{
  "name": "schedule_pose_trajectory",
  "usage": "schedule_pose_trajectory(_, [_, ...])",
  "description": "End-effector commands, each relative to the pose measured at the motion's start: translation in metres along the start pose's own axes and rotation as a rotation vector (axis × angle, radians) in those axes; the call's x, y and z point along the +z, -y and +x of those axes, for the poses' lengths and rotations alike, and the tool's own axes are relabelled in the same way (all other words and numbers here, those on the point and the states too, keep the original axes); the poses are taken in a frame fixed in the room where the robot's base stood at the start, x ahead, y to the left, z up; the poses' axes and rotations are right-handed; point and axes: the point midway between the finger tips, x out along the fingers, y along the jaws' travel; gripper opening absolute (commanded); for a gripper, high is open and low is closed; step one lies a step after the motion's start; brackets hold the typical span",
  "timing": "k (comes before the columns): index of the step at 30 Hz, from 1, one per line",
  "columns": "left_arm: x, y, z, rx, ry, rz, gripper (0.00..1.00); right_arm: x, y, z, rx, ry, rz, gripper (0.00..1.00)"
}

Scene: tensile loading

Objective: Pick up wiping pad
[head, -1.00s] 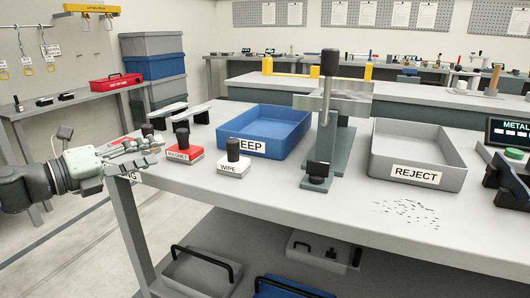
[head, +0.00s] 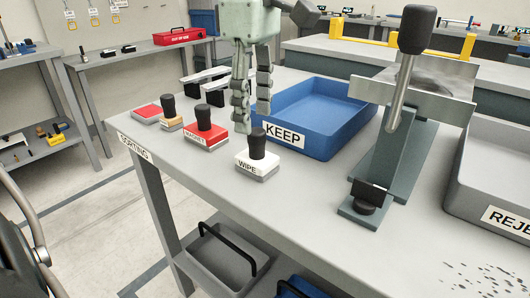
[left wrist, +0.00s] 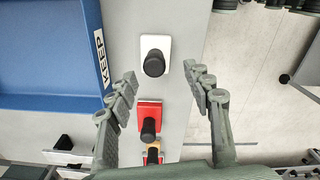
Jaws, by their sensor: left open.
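The wiping pad (head: 257,167) is a white block labelled WIPE with a black knob handle, upright on the bench near its front edge. It also shows in the left wrist view (left wrist: 163,41), just beyond my fingertips. My left gripper (head: 252,122) points down, open and empty, above the bench behind the pad and in front of the KEEP tray's left end. In the left wrist view my left gripper (left wrist: 161,80) has its fingers spread, with the pad's knob between and slightly past the tips. My right gripper is out of view.
A red magnet block (head: 205,138) with a black knob sits left of the pad. The blue KEEP tray (head: 345,133) is behind it. A lever press (head: 395,150) stands to the right, beside the grey REJECT tray (head: 480,185). Dark specks lie on the bench at the lower right.

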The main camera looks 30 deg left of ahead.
Motion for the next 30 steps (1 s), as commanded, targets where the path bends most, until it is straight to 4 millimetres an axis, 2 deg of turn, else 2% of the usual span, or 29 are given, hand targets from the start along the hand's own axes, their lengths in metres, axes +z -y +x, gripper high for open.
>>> schedule_pose_trajectory(4, [0.000,-0.003,0.018,-0.004,0.001,-0.001,0.51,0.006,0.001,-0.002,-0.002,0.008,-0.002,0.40])
schedule_pose_trajectory(12, [0.001,-0.007,0.054,-0.003,0.003,-0.002,0.51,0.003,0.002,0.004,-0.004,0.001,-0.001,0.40])
schedule_pose_trajectory(20, [0.001,-0.008,0.058,0.000,0.004,-0.002,0.51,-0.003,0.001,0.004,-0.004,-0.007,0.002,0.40])
schedule_pose_trajectory(23, [0.001,-0.008,0.058,0.000,0.004,-0.002,0.41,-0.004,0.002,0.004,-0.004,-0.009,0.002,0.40])
schedule_pose_trajectory(30, [0.001,-0.008,0.057,0.000,0.004,-0.002,0.11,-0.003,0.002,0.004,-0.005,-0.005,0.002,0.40])
